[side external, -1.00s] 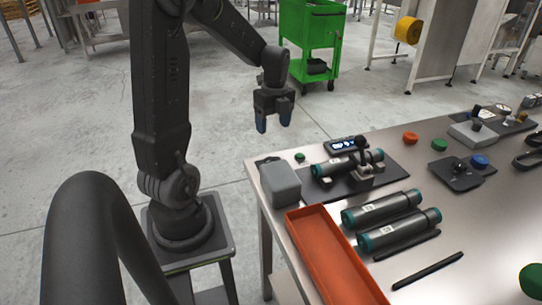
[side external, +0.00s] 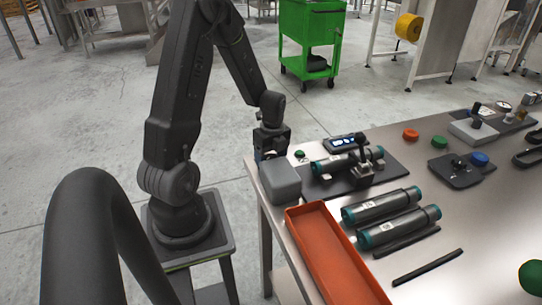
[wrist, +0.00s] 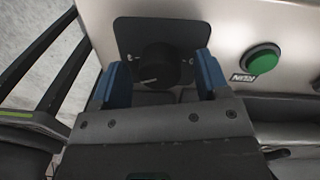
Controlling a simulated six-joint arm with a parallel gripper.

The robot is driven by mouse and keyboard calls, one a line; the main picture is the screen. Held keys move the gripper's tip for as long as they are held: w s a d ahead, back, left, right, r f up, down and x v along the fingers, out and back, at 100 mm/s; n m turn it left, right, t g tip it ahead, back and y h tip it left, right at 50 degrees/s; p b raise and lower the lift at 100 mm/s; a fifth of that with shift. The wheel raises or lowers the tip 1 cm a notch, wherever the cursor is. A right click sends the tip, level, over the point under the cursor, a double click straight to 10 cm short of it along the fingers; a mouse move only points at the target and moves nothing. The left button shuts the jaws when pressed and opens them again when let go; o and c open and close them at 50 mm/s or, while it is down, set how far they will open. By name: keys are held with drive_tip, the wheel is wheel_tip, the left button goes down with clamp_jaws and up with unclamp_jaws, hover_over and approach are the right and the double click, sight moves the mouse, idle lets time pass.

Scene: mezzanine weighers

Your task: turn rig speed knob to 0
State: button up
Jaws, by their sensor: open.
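The black speed knob (wrist: 158,66) sits on a dark plate (wrist: 130,36) in the wrist view. A short white line on it lies toward its lower left; the small plate marks are too small to read. My gripper (wrist: 164,78) is open, its blue fingertips on either side of the knob, with no clear contact seen. In the side view my gripper (side external: 268,152) is low at the table's near left corner, behind the grey box (side external: 281,182). The knob is hidden there. The rig (side external: 347,163) holds a teal-ended cylinder beside a lit display (side external: 346,142).
A green button (wrist: 262,57) with a label is right of the knob; it also shows in the side view (side external: 299,154). An orange tray (side external: 338,262) and two teal-ended cylinders (side external: 398,217) lie nearer on the table. Open floor lies left of the table.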

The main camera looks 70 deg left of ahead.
drive_tip(key=shift+c, duration=0.2)
drive_tip(key=c, duration=0.9)
